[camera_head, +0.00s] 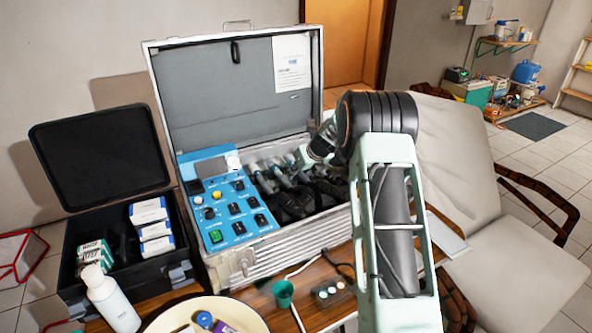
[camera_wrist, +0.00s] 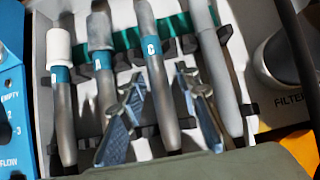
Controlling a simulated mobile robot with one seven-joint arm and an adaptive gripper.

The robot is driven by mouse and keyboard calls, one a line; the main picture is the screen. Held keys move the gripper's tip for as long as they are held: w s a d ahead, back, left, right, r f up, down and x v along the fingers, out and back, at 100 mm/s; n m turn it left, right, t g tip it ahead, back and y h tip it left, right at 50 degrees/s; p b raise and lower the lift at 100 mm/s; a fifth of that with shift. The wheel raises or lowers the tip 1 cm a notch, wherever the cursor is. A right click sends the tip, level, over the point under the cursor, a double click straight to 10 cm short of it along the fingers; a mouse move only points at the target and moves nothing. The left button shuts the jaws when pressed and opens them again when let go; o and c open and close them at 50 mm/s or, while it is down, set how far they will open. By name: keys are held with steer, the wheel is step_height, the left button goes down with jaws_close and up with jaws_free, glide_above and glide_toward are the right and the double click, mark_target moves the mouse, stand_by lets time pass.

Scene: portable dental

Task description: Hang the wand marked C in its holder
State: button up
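The wand marked C (camera_wrist: 152,60) is a grey rod with a blue band bearing a white C. In the wrist view it stands in the row of wands inside the case, in line with the dark clips and green strip. I cannot tell whether it is fully seated. My gripper (camera_wrist: 161,76) is open, one blue-grey finger on each side of this wand, with small gaps. The wand's lower end is near my palm. In the head view my arm reaches over the case, and the fingers are hard to make out.
Two other blue-banded wands (camera_wrist: 61,100) (camera_wrist: 101,60) stand left of C, and a plain grey one (camera_wrist: 216,70) stands to its right. A filter cup (camera_wrist: 283,58) and blue control panel (camera_head: 228,205) flank the row. The open lid (camera_head: 240,90) rises behind.

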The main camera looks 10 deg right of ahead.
jaws_close()
steer(key=shift+r+p, duration=3.4)
steer(key=shift+r, duration=0.4)
